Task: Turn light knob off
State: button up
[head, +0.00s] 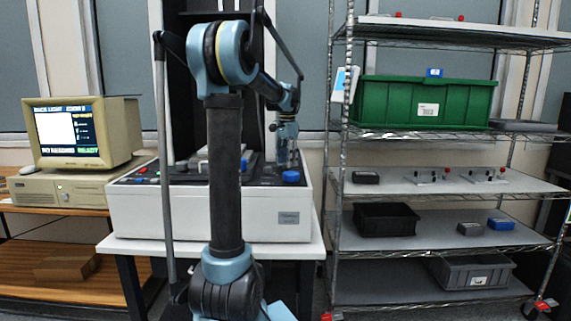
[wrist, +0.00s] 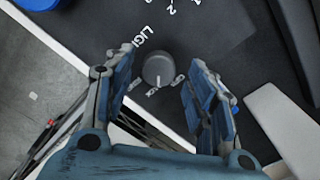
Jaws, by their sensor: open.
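The light knob (wrist: 158,69) is a small round grey knob with a pale pointer line, on the dark panel (wrist: 230,45). White lettering beginning "LIGH" stands beside it, and small white labels sit around its lower edge. My gripper (wrist: 160,88) is open in the wrist view, with one blue-padded finger on each side of the knob. The fingers look apart from it; their height above the panel is hard to tell. In the head view my gripper (head: 287,160) is over the right part of the white machine (head: 200,212); the knob cannot be made out there.
A blue round knob (head: 291,177) is on the machine's right end, and it also shows in the wrist view (wrist: 38,3). A computer monitor (head: 82,132) stands left. A wire shelf (head: 440,135) with a green bin (head: 420,103) stands close on the right.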

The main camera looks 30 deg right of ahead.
jog(key=shift+f, duration=0.55)
jog(key=c, duration=1.1)
jog(key=shift+n, duration=0.3)
jog(key=n, duration=0.4)
jog(key=shift+w, duration=0.1)
jog(key=shift+o, duration=0.2)
jog(key=shift+r+n, duration=0.1)
jog(key=shift+n, duration=2)
jog(key=shift+w, duration=0.1)
